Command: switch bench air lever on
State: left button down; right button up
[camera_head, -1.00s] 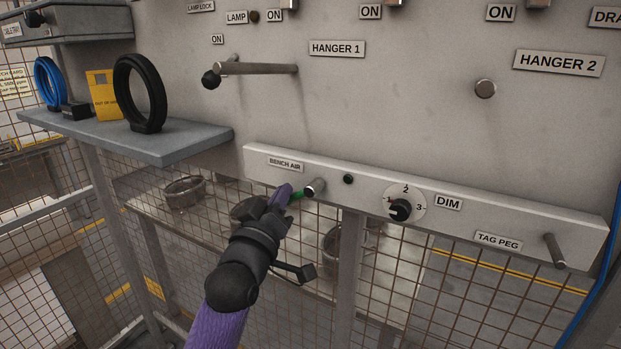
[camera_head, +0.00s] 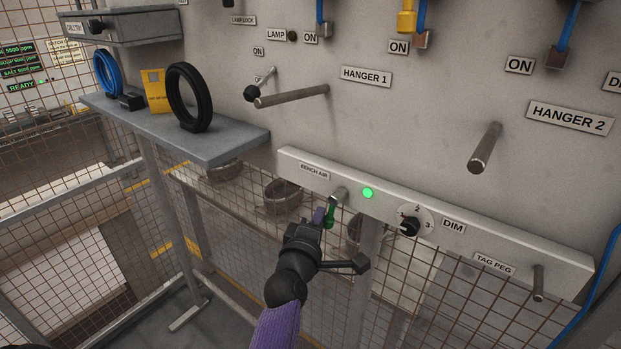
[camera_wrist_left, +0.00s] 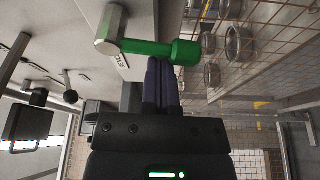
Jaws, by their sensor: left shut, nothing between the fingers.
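The bench air lever has a green handle (camera_head: 329,216) on a metal pivot (camera_head: 340,194), on the pale rail beside the BENCH AIR label (camera_head: 314,171). The handle hangs down from the pivot. The round indicator (camera_head: 368,193) to its right glows green. My left gripper (camera_head: 319,214) is shut and empty, its fingertips just left of the handle. In the left wrist view the green handle (camera_wrist_left: 150,48) crosses just beyond the shut fingertips (camera_wrist_left: 161,62); whether they touch I cannot tell. My right gripper is not in view.
A DIM dial (camera_head: 410,226) and a tag peg (camera_head: 538,283) sit further right on the rail. Hanger pegs (camera_head: 292,96) stick out of the panel above. A grey shelf (camera_head: 190,140) at left holds rings and a yellow tag. Wire mesh lies below the rail.

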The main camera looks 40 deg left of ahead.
pick_arm(q)
jog(key=shift+d+f+p, duration=0.1)
jog(key=shift+d+p, duration=0.2)
jog(key=shift+d, duration=0.05)
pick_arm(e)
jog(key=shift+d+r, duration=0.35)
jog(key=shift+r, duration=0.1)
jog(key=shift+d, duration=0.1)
